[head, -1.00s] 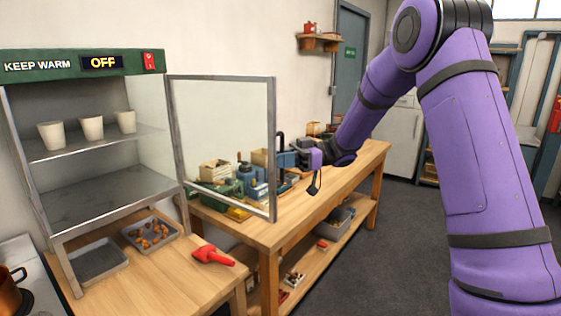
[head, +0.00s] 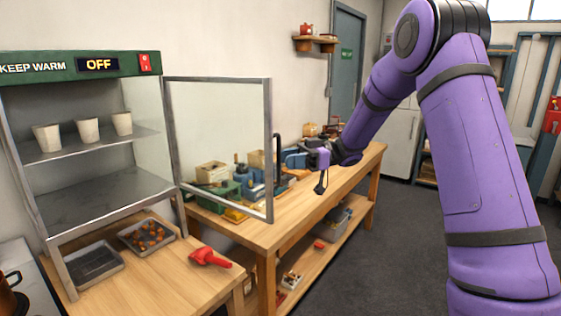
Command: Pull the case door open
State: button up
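The glass case door (head: 222,150) has a grey metal frame. It stands swung wide open to the right of the warming case (head: 70,228), hinged at the case's right front post. A dark upright handle (head: 278,150) is on the door's free edge. My gripper (head: 290,160) is just right of the handle, with a small gap between them in the picture. Its fingers are small and partly lost against the bench, so I cannot tell their opening. Three white cups (head: 88,130) stand on the upper shelf inside the open case.
A tray of chestnuts (head: 147,236) and an empty grey tray (head: 93,265) sit under the case. A red scoop (head: 210,257) lies on the near counter. A wooden workbench (head: 330,190) with tools and boxes runs behind the door. Floor to the right is clear.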

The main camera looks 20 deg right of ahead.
jog(key=d, duration=0.7)
jog(key=shift+w+d, duration=0.2)
jog(key=shift+d, duration=0.1)
